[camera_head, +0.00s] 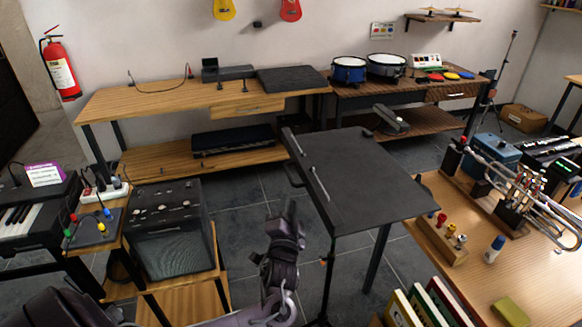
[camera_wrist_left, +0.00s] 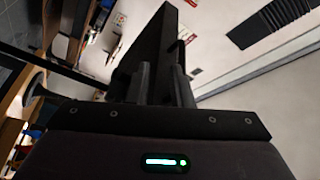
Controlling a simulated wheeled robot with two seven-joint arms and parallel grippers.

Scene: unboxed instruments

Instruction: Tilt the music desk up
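The music desk (camera_head: 375,180) is a flat black board on a dark stand in the middle of the head view. It lies nearly level, with a thin ledge or bar (camera_head: 312,175) near its left edge. A small dark handle (camera_head: 293,174) sticks out from that left edge. My left gripper (camera_head: 291,215) is just below the handle in the picture, pointing toward it. In the left wrist view the two fingers (camera_wrist_left: 162,85) stand apart, with the desk's dark slab (camera_wrist_left: 152,40) and handle (camera_wrist_left: 178,48) beyond them. I see no contact. My right gripper is not in view.
A black amplifier (camera_head: 172,230) stands on a low wooden stand at the left. A wooden bench (camera_head: 480,225) with brass instruments is close on the right, with books (camera_head: 420,305) in front. A long workbench (camera_head: 150,98) runs along the back wall. Tiled floor is clear behind the desk.

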